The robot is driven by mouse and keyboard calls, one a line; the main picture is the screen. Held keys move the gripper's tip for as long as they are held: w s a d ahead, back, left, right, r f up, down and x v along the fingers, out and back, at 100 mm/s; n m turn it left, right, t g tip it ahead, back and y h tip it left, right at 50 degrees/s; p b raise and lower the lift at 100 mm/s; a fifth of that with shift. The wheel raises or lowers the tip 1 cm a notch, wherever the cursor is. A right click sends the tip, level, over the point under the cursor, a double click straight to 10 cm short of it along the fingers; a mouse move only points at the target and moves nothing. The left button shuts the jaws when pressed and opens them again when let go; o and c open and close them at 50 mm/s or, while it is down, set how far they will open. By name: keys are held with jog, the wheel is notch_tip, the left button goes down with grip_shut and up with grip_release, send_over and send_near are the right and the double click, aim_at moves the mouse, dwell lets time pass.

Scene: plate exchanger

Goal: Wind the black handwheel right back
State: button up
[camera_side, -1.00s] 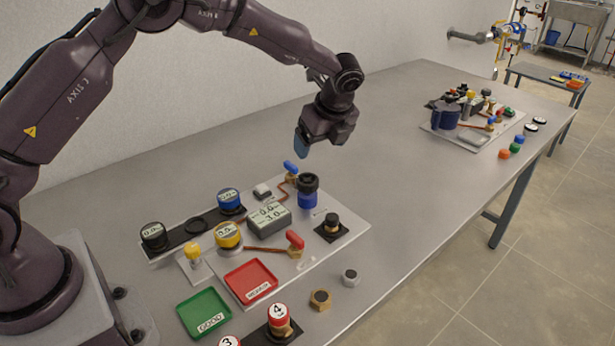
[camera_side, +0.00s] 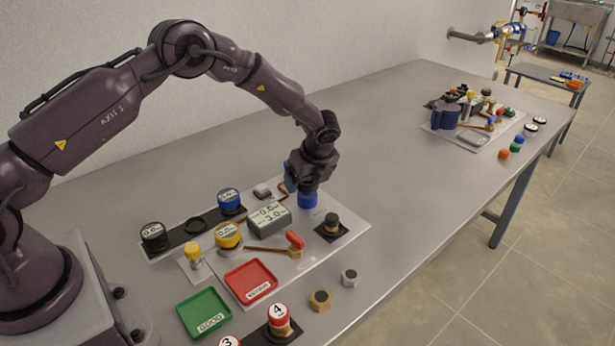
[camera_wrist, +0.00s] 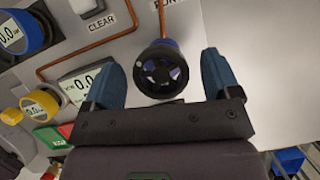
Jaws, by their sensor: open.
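The black handwheel (camera_wrist: 162,72) tops a blue cylindrical body (camera_side: 308,201) at the back right of the light panel. In the side view my gripper hides the wheel. In the wrist view the wheel sits between my two blue fingers, nearer the image centre than either, with a visible gap on each side. My gripper (camera_side: 302,183) is open and points down over the wheel. I cannot tell whether the fingertips reach down to the rim's height.
A display box (camera_side: 269,219), a yellow gauge (camera_side: 228,235), a blue gauge (camera_side: 229,199) and a red-handled valve (camera_side: 295,240) stand left and in front. A black knob on a square base (camera_side: 331,226) is close to the right. Bare table lies beyond the panel's right edge.

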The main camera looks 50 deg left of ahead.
jog(key=c, duration=0.9)
jog(key=shift+n, duration=0.3)
jog(key=n+g, duration=0.1)
jog(key=n, duration=0.2)
jog(key=shift+d, duration=0.1)
jog(key=n+g, duration=0.1)
jog(key=n, duration=0.1)
jog(key=n+g, duration=0.1)
jog(key=n, duration=0.2)
jog(key=shift+h, duration=0.4)
jog(key=n+g+h, duration=0.1)
jog(key=n, duration=0.3)
jog(key=shift+r+n, duration=0.1)
jog(key=shift+n, duration=0.2)
jog(key=shift+n+g+h, duration=0.4)
jog(key=shift+n+h, duration=0.3)
jog(key=shift+n, duration=1)
